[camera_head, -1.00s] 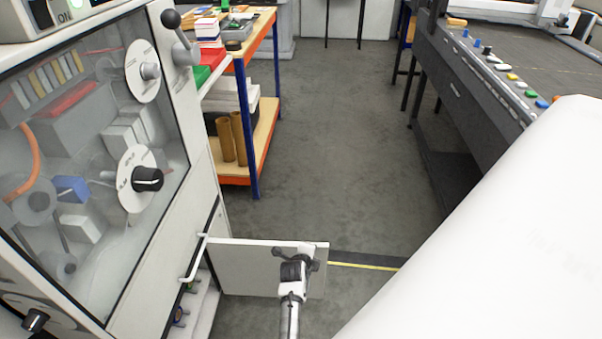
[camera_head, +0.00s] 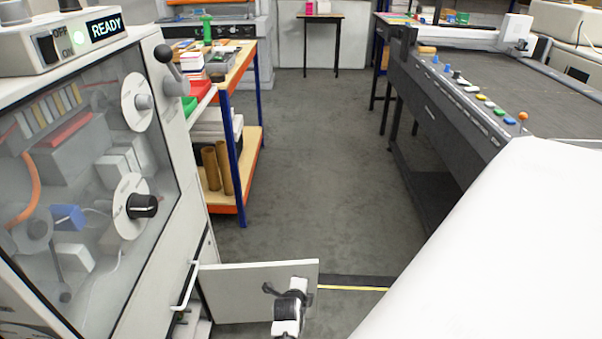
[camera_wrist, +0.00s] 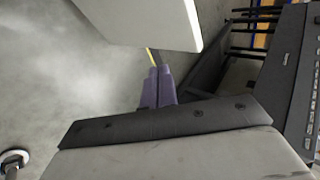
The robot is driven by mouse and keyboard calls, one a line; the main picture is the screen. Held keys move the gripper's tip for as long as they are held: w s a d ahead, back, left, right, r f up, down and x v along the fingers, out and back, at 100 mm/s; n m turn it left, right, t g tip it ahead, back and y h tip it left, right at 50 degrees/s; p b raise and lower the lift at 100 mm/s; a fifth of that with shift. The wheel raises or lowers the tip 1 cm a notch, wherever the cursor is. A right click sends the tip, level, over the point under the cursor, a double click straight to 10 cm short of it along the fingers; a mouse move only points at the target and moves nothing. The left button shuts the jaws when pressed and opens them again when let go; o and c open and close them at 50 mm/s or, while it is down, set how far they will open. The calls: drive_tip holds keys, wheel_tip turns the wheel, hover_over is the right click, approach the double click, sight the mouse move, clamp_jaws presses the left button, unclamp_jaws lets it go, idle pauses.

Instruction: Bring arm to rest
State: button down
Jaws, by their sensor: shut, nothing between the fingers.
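My gripper (camera_wrist: 158,76) shows in the wrist view with its two purple-grey fingers pressed together and nothing between them. In the head view, the black and white end section of my arm (camera_head: 289,308) is low in the picture, in front of an open white door panel (camera_head: 240,290). The fingers cannot be made out in that view. In the wrist view a white panel (camera_wrist: 150,18) lies beyond the fingertips; I cannot tell how far off it is.
The machine (camera_head: 95,190) with a glass front and READY display (camera_head: 106,27) stands left. Behind it is a shelf cart (camera_head: 236,205) with cardboard tubes. A long dark table (camera_head: 480,75) and a large white surface (camera_head: 480,260) bound the right. The floor (camera_head: 315,170) between is clear.

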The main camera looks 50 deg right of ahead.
drive_tip(key=s+a+r, duration=0.3)
drive_tip(key=s+r, duration=0.1)
drive_tip(key=r, duration=0.1)
drive_tip(key=shift+s+a+r, duration=0.3)
drive_tip(key=shift+a, duration=0.1)
